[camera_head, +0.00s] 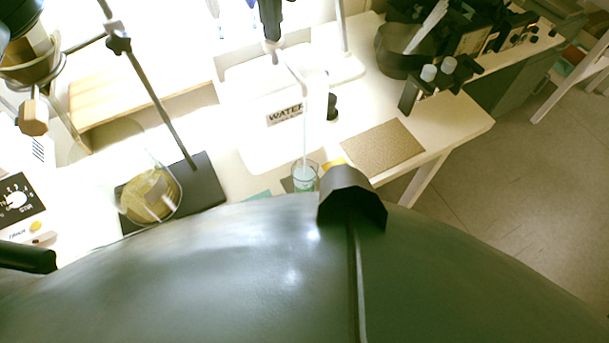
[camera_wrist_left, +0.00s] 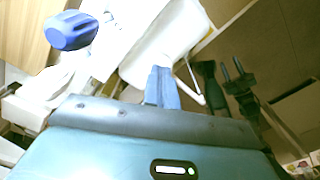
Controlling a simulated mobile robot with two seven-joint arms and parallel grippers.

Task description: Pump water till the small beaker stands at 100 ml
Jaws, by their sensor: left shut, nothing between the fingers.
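The white water container (camera_head: 252,150), labelled WATER, stands in the middle of the table in the head view. Its pale spout (camera_head: 289,62) and a thin whitish line lead down towards the small beaker (camera_head: 305,178). The small beaker is clear glass with pale greenish liquid low inside; its scale is too small to read. My left gripper (camera_head: 271,36) is dark and points down above the container at the top. In the left wrist view its fingers (camera_wrist_left: 161,88) are shut and empty, pointing at a white body. Whether they touch the pump top is unclear. My right gripper is not visible.
A brown mat (camera_head: 382,147) lies near the table's right edge. Black equipment (camera_head: 410,45) fills the back right. A blue knob (camera_wrist_left: 72,31) shows in the wrist view.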

